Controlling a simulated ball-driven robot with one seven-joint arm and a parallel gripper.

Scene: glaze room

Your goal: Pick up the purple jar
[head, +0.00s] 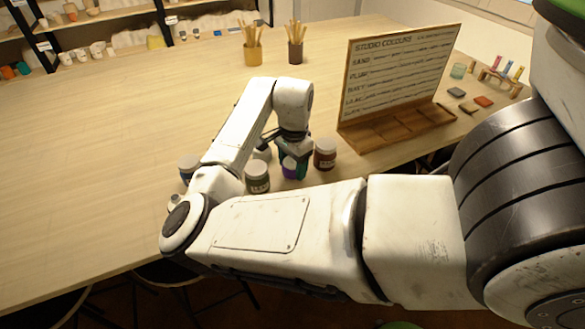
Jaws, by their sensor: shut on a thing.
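A small purple jar (289,168) stands among several other jars near the table's front edge, in the middle of the head view. My gripper (292,158) points down at it from above, with its jaws shut on the purple jar. The arm link and the gripper hide much of the jar's upper part. The jar appears to be at table level; I cannot tell whether its base touches the table.
A blue jar (187,167) is partly behind my arm. A sign board (398,78) stands at the right. The table's left side (110,140) is clear.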

